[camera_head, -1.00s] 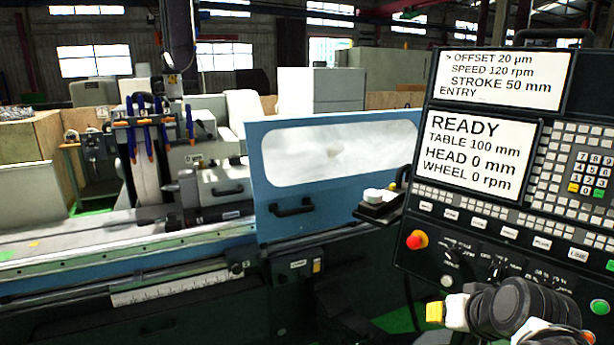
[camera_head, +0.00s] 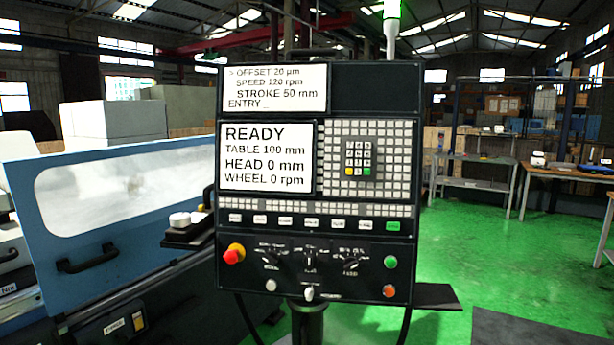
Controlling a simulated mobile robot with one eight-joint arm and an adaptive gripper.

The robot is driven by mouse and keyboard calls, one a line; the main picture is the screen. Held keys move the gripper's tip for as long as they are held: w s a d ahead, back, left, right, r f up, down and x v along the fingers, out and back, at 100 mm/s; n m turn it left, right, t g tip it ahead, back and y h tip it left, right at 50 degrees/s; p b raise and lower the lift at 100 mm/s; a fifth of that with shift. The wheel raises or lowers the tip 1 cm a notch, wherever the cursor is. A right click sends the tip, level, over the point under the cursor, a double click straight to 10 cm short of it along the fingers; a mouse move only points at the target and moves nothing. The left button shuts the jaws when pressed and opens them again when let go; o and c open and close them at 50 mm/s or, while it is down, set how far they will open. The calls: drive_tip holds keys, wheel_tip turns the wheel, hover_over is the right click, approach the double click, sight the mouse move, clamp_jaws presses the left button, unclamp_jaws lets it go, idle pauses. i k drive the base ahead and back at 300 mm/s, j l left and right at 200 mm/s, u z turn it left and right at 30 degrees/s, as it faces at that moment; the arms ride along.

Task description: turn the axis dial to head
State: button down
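The control panel (camera_head: 317,190) stands upright in the middle of the view. Below its key rows are three black dials: a left dial (camera_head: 271,257), a middle dial (camera_head: 310,258) and a right dial (camera_head: 350,259). Their labels are too small to read, so I cannot tell for sure which is the axis dial or where it points. The upper screen (camera_head: 274,88) reads OFFSET 20 µm, SPEED 120 rpm, STROKE 50 mm. The lower screen (camera_head: 266,158) reads READY, TABLE 100 mm, HEAD 0 mm, WHEEL 0 rpm. My gripper is not in view.
A red stop button (camera_head: 234,254) sits left of the dials; a green button (camera_head: 390,262) and an orange button (camera_head: 389,291) sit right. The blue grinder door (camera_head: 110,215) is at left. Green floor (camera_head: 450,250) lies open at right, before a workbench (camera_head: 565,177).

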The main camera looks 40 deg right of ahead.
sight(310, 261)
drive_tip(key=i+j+z, duration=0.6)
drive_tip(key=i+j, duration=0.2)
